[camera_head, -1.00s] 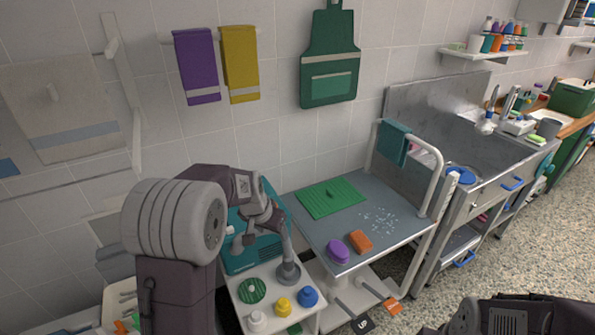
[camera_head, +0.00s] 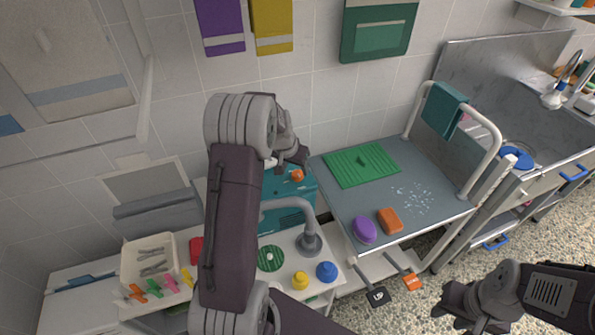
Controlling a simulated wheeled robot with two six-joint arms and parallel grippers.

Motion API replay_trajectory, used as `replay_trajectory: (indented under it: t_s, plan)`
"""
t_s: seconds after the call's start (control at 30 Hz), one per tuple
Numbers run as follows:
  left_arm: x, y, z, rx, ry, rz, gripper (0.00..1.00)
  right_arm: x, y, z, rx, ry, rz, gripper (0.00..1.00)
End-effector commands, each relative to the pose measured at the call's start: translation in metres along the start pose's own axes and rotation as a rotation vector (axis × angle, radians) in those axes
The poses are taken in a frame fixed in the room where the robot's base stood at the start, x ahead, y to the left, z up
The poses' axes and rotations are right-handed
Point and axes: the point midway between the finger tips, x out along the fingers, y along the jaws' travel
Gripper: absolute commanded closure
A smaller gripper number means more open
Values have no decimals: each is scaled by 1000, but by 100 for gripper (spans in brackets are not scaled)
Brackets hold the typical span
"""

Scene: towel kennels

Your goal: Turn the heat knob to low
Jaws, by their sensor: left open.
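A teal box-shaped appliance (camera_head: 288,207) stands against the wall on a white stand. A round orange knob (camera_head: 297,175) shows on its top, and I cannot read its setting. I take it to be the heat knob, but no label is legible. My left gripper (camera_head: 299,158) is open, just above and behind the orange knob; the gap to it is hard to judge. My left arm hides the left part of the appliance. My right gripper (camera_head: 456,307) is low at the right, over the floor, far from the appliance; its jaws are unclear.
A grey hose nozzle (camera_head: 309,243) stands beside the appliance, near yellow (camera_head: 300,281) and blue (camera_head: 326,271) knobbed pieces. At right, a grey-topped table (camera_head: 400,185) holds a green mat (camera_head: 361,165), a purple brush (camera_head: 364,230) and an orange sponge (camera_head: 390,220). A tray of clips (camera_head: 150,262) is at left.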

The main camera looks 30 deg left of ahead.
Motion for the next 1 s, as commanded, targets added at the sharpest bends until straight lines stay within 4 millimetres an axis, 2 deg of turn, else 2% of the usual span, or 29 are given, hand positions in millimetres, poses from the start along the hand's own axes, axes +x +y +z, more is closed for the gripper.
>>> replay_trajectory:
  t_s: [0.1, 0.23, 0.33, 0.57, 0.67, 0.7, 0.8, 1.0]
  plan:
    - [24, 0, 0, 0, -2, 1, 41, -1, 0, 0, 0, 0, 0, 64]
    - [42, 0, 0, 0, 0, 0, 41, -2, 0, 0, 0, 0, 0, 64]
    - [48, 0, 0, 0, 0, 0, 41, -2, 0, 0, 0, 0, 0, 64]
    - [49, 0, -1, 1, 2, 0, 41, -2, 0, 0, 0, 0, 0, 64]
    - [49, 0, -1, 1, 2, 0, 66, -2, 0, 0, 0, 0, 0, 64]
    - [49, 0, -1, 1, 2, 0, 77, -2, 0, 0, 0, 0, 0, 64]
    - [49, 0, 0, 1, 1, 0, 100, -2, 0, 0, 0, 0, 0, 64]
    - [50, 0, 0, 12, 2, 5, 100, 2, 0, 0, 0, 0, 0, 64]
